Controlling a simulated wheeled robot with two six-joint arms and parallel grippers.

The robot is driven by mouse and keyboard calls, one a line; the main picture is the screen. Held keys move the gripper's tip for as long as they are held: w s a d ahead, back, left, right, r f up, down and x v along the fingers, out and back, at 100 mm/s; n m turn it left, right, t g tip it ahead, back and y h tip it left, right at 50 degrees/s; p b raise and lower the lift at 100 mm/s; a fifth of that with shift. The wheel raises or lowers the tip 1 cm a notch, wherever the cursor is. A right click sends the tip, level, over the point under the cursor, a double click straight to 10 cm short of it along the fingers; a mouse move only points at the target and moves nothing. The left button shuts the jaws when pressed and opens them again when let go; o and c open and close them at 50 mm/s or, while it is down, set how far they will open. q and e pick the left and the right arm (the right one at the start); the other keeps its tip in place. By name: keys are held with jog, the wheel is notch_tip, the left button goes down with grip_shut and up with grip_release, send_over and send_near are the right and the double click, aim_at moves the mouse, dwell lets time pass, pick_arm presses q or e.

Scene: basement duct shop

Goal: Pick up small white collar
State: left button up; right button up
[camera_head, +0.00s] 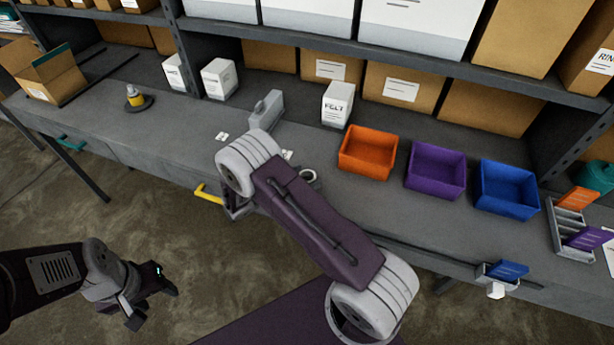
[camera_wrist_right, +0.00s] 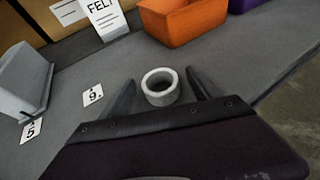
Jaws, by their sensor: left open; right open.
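The small white collar (camera_wrist_right: 160,87) is a short open ring standing on the grey workbench. In the head view the collar (camera_head: 309,176) shows just past the edge of my right arm. My right gripper (camera_wrist_right: 161,78) is open, with one finger on each side of the collar in the right wrist view. I cannot tell if the fingers touch it. In the head view my right arm hides the right gripper's fingers. My left gripper (camera_head: 152,306) is open and empty, low over the floor in front of the bench.
Orange (camera_head: 368,152), purple (camera_head: 435,171) and blue (camera_head: 506,188) bins stand right of the collar. A white FELT box (camera_head: 338,103) and a grey block-like object (camera_head: 266,110) stand behind it. Number cards 9 (camera_wrist_right: 93,95) and 5 (camera_wrist_right: 31,130) lie to its left.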

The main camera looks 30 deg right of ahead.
jog(key=x, duration=0.2)
jog(key=shift+w+d+f, duration=0.1)
jog(key=shift+d+f, duration=0.05)
jog(key=shift+d, duration=0.05)
jog(key=shift+a, duration=0.1)
jog(key=c, duration=1.4)
notch_tip(320, 180, up, 5)
jog(key=shift+f+b, duration=0.2)
jog(key=shift+b, duration=0.25)
jog(key=s+d+r, duration=0.2)
jog(key=s, duration=0.1)
jog(key=s+d+r+b, duration=0.1)
jog(key=s+r, duration=0.1)
jog(key=s, duration=0.2)
jog(key=s+d+r, duration=0.2)
jog(key=s, duration=0.1)
jog(key=shift+s+d+r, duration=0.2)
jog(key=shift+d+r, duration=0.1)
jog(key=shift+d, duration=0.05)
